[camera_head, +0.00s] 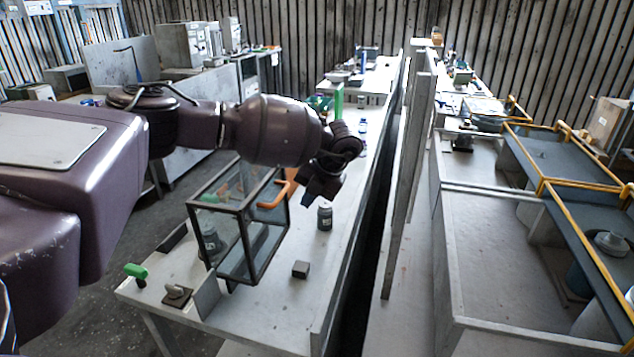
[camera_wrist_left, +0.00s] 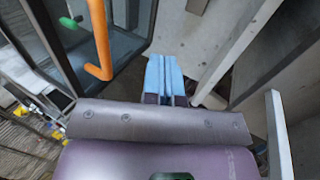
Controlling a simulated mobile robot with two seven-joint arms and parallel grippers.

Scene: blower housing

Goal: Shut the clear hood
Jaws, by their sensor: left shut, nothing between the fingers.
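The clear hood (camera_head: 236,245) is a glass box with a dark frame on the light bench, below my left arm. It looks raised and tilted, but its hinge is hard to make out. Its orange handle (camera_head: 274,195) is on the upper right side. The handle also shows in the left wrist view (camera_wrist_left: 98,42), left of my fingers. My left gripper (camera_head: 309,200) is just right of the handle, apart from it. Its light blue fingers (camera_wrist_left: 165,75) are together and hold nothing. My right gripper is in neither view.
A dark jar (camera_head: 325,216) and a small grey block (camera_head: 301,269) stand on the bench (camera_head: 275,315) right of the hood. A green-handled item (camera_head: 136,271) and a small knobbed plate (camera_head: 177,293) are at the near left. An upright partition (camera_head: 402,170) runs along the right.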

